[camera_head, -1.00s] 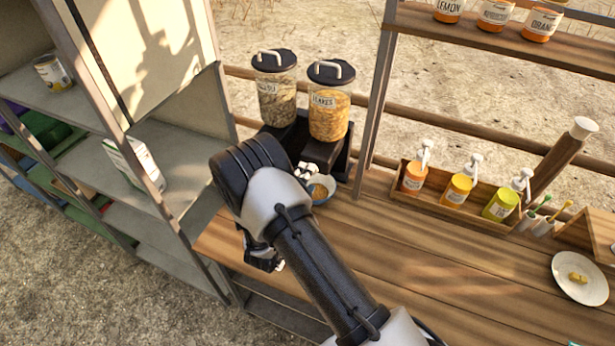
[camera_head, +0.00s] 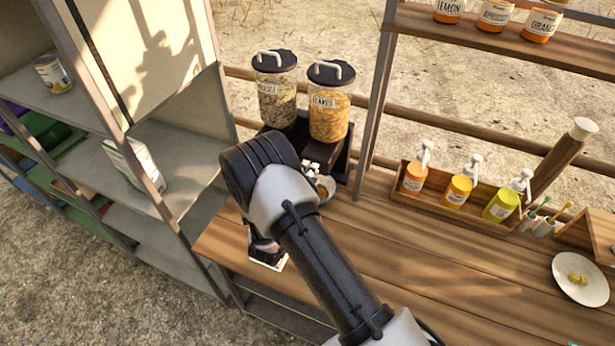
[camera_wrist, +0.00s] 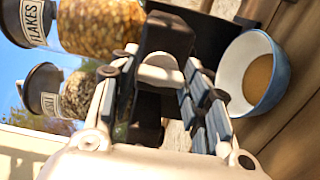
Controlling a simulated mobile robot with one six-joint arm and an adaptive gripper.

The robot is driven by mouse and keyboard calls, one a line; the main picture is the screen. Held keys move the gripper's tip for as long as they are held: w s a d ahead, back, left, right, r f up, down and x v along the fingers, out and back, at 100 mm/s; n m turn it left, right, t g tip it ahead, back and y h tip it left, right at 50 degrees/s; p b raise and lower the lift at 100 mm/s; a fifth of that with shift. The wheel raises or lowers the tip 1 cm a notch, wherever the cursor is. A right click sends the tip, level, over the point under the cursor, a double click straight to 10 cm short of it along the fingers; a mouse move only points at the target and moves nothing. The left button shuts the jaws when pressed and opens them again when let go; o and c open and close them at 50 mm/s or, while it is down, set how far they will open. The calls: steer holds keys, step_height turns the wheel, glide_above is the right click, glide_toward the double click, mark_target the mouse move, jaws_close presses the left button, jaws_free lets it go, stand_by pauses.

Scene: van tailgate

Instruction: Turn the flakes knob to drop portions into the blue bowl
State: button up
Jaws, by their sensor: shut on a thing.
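The flakes dispenser (camera_head: 328,112) is a clear canister with a black lid, holding golden flakes, on a black stand. It also shows in the wrist view (camera_wrist: 100,25). The pale knob (camera_wrist: 163,72) sits below it, between the fingers of my gripper (camera_wrist: 160,65), which is shut on it. In the head view my gripper (camera_head: 312,168) is partly hidden by my arm. The blue bowl (camera_wrist: 277,85), white inside with tan contents, stands to the right of my gripper in the wrist view. In the head view the bowl (camera_head: 328,190) is partly covered.
A second dispenser (camera_head: 276,95) with darker contents stands left of the flakes. A wooden box (camera_head: 440,198) of pump bottles and a white plate (camera_head: 579,280) are to the right. A grey shelf unit (camera_head: 110,170) is close on the left. The middle counter is clear.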

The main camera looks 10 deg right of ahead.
steer(key=shift+c, duration=1.3)
steer(key=shift+m, duration=0.3)
steer(key=shift+m+b, duration=6.1)
steer(key=shift+m, duration=2.5)
steer(key=o, duration=1.1)
steer(key=shift+c, duration=0.2)
